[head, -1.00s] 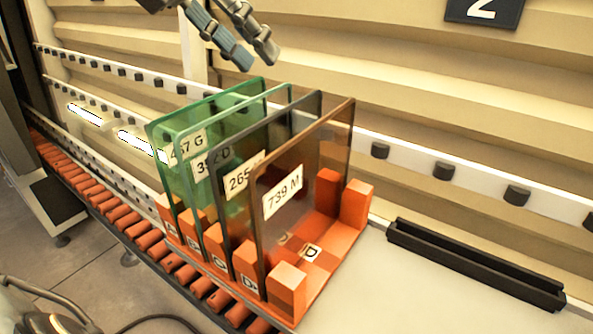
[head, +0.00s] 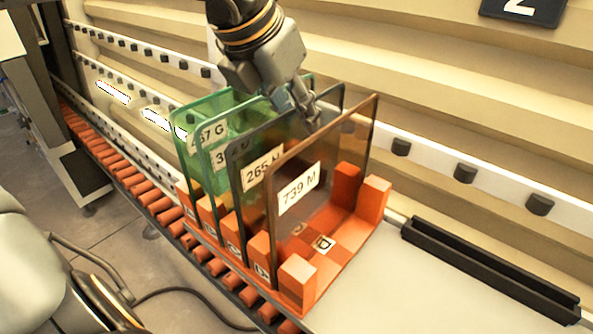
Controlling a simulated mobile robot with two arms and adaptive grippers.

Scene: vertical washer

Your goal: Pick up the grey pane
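The grey pane (head: 252,205), a dark see-through sheet with a white label reading 265, stands upright in an orange slotted rack (head: 345,262). It is between a green pane (head: 216,190) on its left and a brown pane (head: 320,215) labelled 739 M on its right, which covers much of it. My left gripper (head: 299,112) comes down from above at the grey pane's top edge. Its fingers look apart, one on each side of that edge, with nothing visibly lifted. Whether they touch the glass I cannot tell. My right gripper is not in view.
Two green panes stand close together at the rack's left, near my gripper. A black slotted bar (head: 490,270) lies on the pale surface to the right. A roller conveyor (head: 128,180) runs off to the back left, beside a ribbed beige wall (head: 430,80).

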